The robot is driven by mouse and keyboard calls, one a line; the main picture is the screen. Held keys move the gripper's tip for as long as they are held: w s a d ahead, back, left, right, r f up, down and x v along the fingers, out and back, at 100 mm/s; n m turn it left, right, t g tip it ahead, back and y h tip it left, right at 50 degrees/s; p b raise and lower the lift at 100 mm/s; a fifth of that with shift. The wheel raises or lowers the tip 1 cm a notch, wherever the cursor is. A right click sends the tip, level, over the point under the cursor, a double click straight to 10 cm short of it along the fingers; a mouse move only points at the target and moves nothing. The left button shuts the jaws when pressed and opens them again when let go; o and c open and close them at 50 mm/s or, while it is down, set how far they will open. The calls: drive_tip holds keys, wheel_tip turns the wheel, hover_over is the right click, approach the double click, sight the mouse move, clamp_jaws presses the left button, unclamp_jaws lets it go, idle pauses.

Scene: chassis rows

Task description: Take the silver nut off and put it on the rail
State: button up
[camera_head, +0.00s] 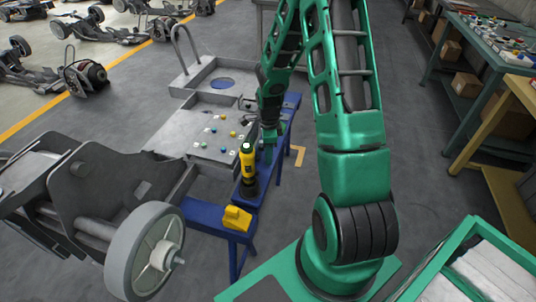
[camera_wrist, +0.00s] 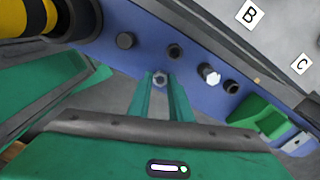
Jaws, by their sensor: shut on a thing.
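In the wrist view my gripper (camera_wrist: 161,82) has its two green fingers closed on a small grey-silver hex nut (camera_wrist: 160,77). The nut is at the fingertips, over the near edge of the blue rail (camera_wrist: 92,55); I cannot tell whether it touches the rail. A brighter silver hex piece (camera_wrist: 210,74) sits on the rail just right of the fingers. Dark hex pieces (camera_wrist: 125,40) (camera_wrist: 173,50) (camera_wrist: 231,87) are on the rail around it. In the head view my gripper (camera_head: 269,138) is low over the blue rail (camera_head: 218,215), and the nut is too small to see.
A yellow and black tool (camera_head: 248,165) stands on the rail, left of my gripper. A yellow block (camera_head: 237,218) sits at the rail's near end. A green holder (camera_wrist: 259,116) is on the rail at right. A grey plate (camera_head: 175,135) with coloured pieces lies beyond.

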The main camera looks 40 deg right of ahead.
drive_tip(key=shift+f, duration=0.4)
drive_tip(key=o, duration=1)
drive_tip(key=shift+c, duration=0.2)
wheel_tip(320, 180, up, 11)
drive_tip(key=shift+f, duration=0.15)
drive_tip(key=s+r+n+h, duration=0.1)
drive_tip(key=s+r+n, duration=0.8)
drive_tip(key=s+r, duration=0.5)
drive_tip(key=s+a+r+n, duration=0.1)
drive_tip(key=s+r+n, duration=0.1)
drive_tip(key=s+n, duration=0.2)
drive_tip(key=s+a+r+n+y, duration=0.1)
drive_tip(key=s+n, duration=0.3)
drive_tip(key=s, duration=0.6)
drive_tip(key=shift+s+a+r+n, duration=0.3)
drive_tip(key=shift+a+r+n, duration=0.1)
drive_tip(key=shift+r, duration=0.25)
